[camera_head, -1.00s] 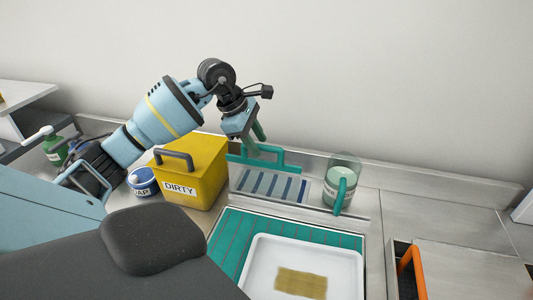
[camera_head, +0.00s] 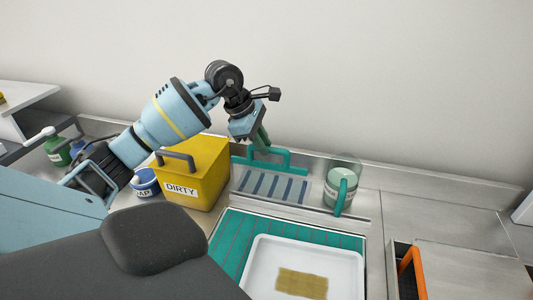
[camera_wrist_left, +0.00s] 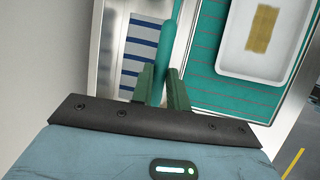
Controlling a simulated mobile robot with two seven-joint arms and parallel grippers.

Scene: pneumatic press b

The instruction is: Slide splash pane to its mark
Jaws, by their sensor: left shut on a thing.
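The splash pane (camera_head: 272,186) appears as a see-through panel with blue stripes behind or on it, standing at the back of the counter. Its teal handle (camera_head: 292,158) runs along the top. My left gripper (camera_head: 263,143) reaches down from above and is shut on the handle. In the left wrist view the teal handle bar (camera_wrist_left: 164,45) passes between the two green fingers (camera_wrist_left: 160,88), with the blue stripes beside it. I cannot make out the mark for certain. My right gripper is not in view.
A yellow DIRTY box (camera_head: 207,170) stands close left of the pane. A jar with a teal handle (camera_head: 340,187) stands close right. In front, a white tray (camera_head: 255,262) sits on a teal mat (camera_head: 228,240). An orange handle (camera_head: 411,262) is at the lower right.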

